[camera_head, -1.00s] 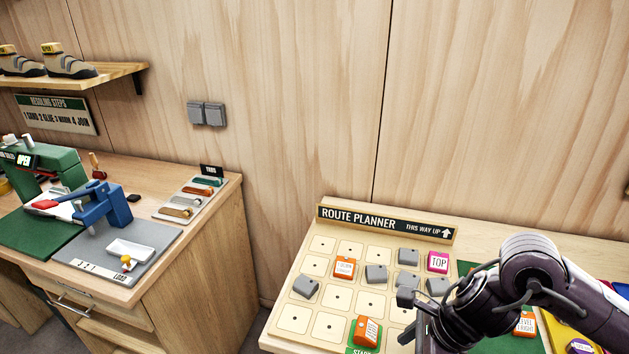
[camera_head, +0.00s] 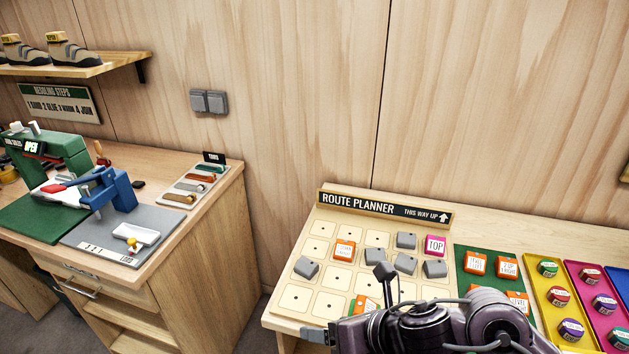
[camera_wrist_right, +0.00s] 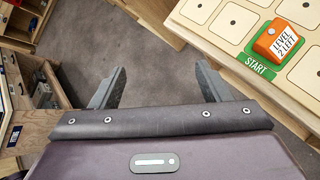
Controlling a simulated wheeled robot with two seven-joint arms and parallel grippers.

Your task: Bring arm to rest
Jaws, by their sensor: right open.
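My right gripper (camera_head: 348,303) is at the bottom of the head view, at the near edge of the route planner board (camera_head: 292,318). Its two fingers are spread wide with nothing between them. In the right wrist view the open fingers (camera_wrist_right: 160,72) point over bare floor, and the board's START corner lies to the upper right. An orange tile (camera_wrist_right: 280,42) reading "LEVEL 2 LEFT" sits on START. In the head view that tile is partly hidden behind my gripper. My left gripper is not in view.
The board also holds grey blocks, an orange tile (camera_head: 344,250) and a pink TOP tile (camera_head: 435,245). To its right are a green mat (camera_head: 470,254) with orange tiles, a yellow tray (camera_head: 540,285) and a magenta tray (camera_head: 582,274). A workbench (camera_head: 205,228) stands left, beyond a floor gap.

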